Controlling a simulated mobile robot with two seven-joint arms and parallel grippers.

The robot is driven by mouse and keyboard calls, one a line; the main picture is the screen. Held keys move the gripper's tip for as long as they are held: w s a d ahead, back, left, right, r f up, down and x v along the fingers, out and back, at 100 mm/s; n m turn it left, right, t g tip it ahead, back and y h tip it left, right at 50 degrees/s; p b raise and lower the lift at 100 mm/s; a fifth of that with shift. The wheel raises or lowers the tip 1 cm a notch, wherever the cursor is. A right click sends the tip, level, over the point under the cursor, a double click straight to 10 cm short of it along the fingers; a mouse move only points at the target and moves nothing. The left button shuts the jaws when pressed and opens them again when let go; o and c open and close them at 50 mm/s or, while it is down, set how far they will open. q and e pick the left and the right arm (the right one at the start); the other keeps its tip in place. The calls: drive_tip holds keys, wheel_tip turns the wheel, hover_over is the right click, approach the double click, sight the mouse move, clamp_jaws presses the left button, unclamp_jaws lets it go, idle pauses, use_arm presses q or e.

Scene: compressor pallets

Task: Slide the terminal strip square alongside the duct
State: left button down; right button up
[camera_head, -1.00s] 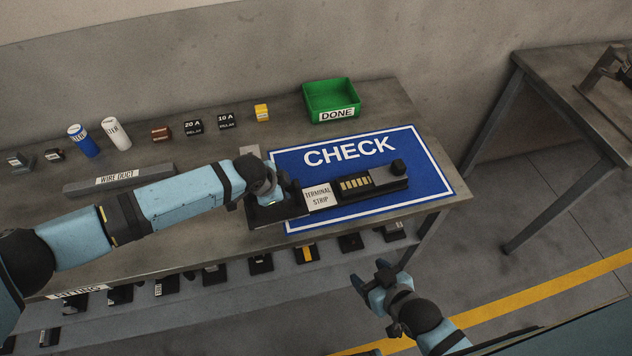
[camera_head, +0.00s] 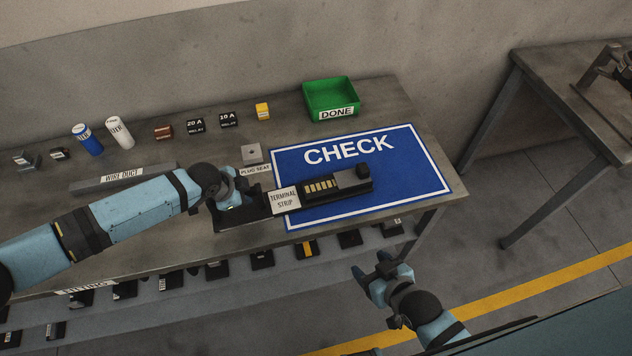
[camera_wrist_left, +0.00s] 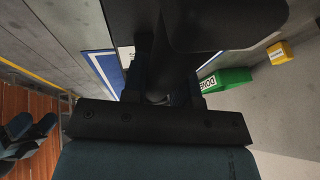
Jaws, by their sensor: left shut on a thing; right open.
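The terminal strip (camera_head: 285,199) is a long dark bar with a white label, gold contacts and a knob at its right end. It lies partly on the blue CHECK mat (camera_head: 415,170), with its left end off the mat on the bare bench. My left gripper (camera_head: 226,203) is shut on the terminal strip's left end; in the left wrist view the fingers are dark and hide the hold. The grey wire duct (camera_head: 100,187) lies to the left on the bench, partly behind my left arm. My right gripper (camera_head: 374,268) is open and empty, in front of the bench.
A plug seat block (camera_head: 252,154) stands just behind the strip, near my left gripper. Relays (camera_head: 195,127), a yellow block (camera_head: 262,111), cylinders (camera_head: 87,139) and a green DONE bin (camera_head: 331,97) line the back. A lower shelf holds several dark parts.

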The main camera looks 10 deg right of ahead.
use_arm(q)
drive_tip(key=shift+w+a+f, duration=0.1)
drive_tip(key=shift+a+f, duration=0.05)
drive_tip(key=shift+a, duration=1.2)
drive_tip(key=shift+a+f, duration=0.1)
drive_tip(key=shift+a, duration=1.2)
drive_tip(key=c, duration=0.8)
unclamp_jaws()
drive_tip(key=shift+w, duration=0.1)
drive_tip(key=shift+d, duration=0.1)
drive_tip(key=shift+r, duration=0.2)
drive_tip(key=shift+r+p, duration=0.3)
drive_tip(key=shift+r, duration=0.05)
drive_tip(key=v, duration=1.1)
drive_tip(key=shift+a, duration=0.2)
